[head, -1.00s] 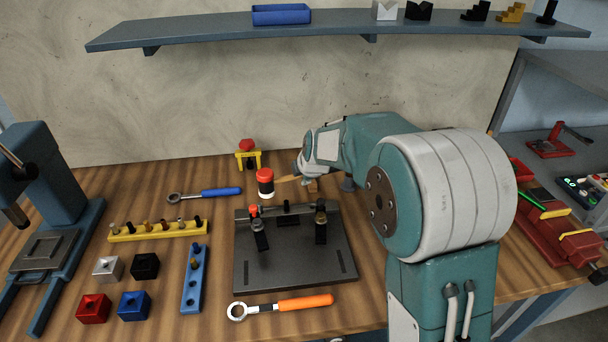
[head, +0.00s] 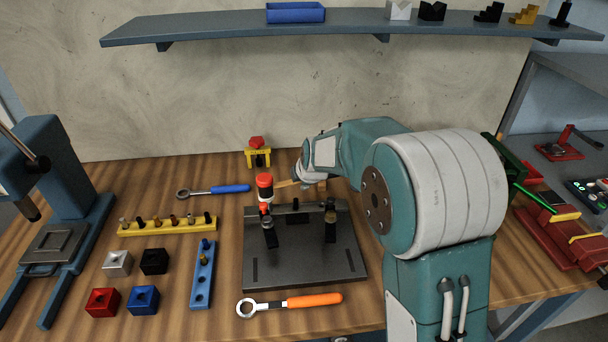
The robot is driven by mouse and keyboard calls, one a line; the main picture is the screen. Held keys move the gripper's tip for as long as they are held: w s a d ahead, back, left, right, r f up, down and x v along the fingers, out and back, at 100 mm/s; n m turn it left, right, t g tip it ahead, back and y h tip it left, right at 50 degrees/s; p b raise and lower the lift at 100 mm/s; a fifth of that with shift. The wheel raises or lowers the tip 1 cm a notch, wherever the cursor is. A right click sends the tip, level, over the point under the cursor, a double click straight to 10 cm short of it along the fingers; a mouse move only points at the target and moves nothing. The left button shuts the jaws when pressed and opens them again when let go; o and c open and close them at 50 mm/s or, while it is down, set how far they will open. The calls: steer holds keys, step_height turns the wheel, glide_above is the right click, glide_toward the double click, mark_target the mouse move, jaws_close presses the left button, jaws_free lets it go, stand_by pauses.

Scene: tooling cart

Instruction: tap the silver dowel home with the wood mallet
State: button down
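A second clamp (head: 330,222) stands to the right. I cannot make out the silver dowel; the mallet may hide it.
A yellow rack (head: 150,230) with several pegs and a blue rack (head: 201,291) lie left of the plate. Two wrenches, blue-handled (head: 230,189) and orange-handled (head: 313,300), lie behind and in front. Coloured blocks (head: 102,302) and a press (head: 62,170) are further left.

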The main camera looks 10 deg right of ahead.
steer(key=shift+f, duration=0.75)
steer(key=shift+d+r, duration=0.1)
steer(key=shift+r, duration=2.05)
steer(key=shift+d, duration=0.2)
